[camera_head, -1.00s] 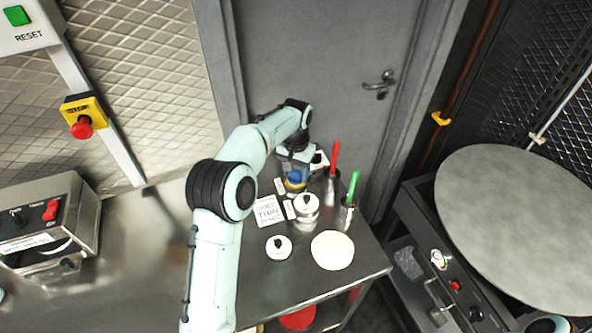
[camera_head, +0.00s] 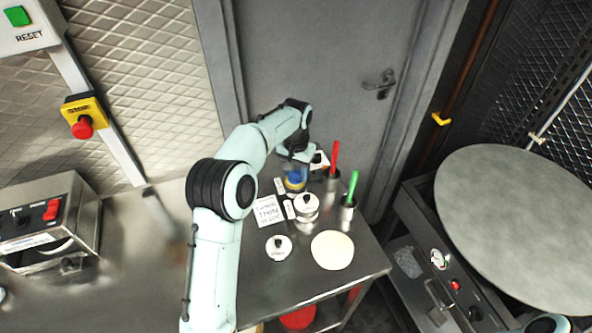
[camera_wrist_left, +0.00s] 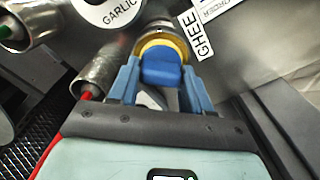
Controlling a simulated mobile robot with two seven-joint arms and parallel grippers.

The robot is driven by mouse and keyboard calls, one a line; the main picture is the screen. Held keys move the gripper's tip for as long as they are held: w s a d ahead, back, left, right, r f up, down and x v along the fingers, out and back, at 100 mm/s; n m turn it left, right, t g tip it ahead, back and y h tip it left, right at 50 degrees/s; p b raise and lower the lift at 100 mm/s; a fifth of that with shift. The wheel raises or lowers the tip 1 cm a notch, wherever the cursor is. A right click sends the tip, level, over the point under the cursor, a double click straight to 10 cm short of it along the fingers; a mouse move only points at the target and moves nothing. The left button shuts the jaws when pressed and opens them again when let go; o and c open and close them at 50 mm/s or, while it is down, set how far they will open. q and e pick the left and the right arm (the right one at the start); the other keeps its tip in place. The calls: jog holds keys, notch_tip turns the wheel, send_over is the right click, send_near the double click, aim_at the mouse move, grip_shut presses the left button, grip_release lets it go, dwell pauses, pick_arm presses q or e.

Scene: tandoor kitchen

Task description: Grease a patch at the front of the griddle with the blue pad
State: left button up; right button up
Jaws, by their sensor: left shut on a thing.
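The blue pad (camera_wrist_left: 161,68) is between the two fingers of my left gripper (camera_wrist_left: 160,88), which is shut on it. Under the pad, a round metal pot with a yellow rim (camera_wrist_left: 165,46) shows beside the GHEE label (camera_wrist_left: 196,34); I cannot tell whether the pad touches its contents. In the head view my left gripper (camera_head: 296,180) is over the back of the steel table, with a bit of blue showing below it. The round grey griddle (camera_head: 515,225) is at the right, apart from the gripper, with its surface bare. My right gripper is not in view.
Near the left gripper, metal holders carry a red-handled tool (camera_head: 334,157) and a green-handled tool (camera_head: 352,186). Lidded pots (camera_head: 278,247), a pale flat disc (camera_head: 332,250) and a sign card (camera_head: 268,212) crowd the steel table (camera_head: 362,268). A gap separates table and griddle.

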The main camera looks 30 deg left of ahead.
aim_at(296, 170)
pick_arm(q)
jog(key=shift+w+r+p, duration=0.1)
jog(key=shift+r+p, duration=0.45)
jog(key=shift+r, duration=0.75)
jog(key=shift+w+r, duration=0.1)
jog(key=shift+r, duration=0.4)
jog(key=shift+s+r, duration=0.25)
jog(key=shift+r, duration=0.8)
jog(key=shift+w+r, duration=0.1)
jog(key=shift+r, duration=0.5)
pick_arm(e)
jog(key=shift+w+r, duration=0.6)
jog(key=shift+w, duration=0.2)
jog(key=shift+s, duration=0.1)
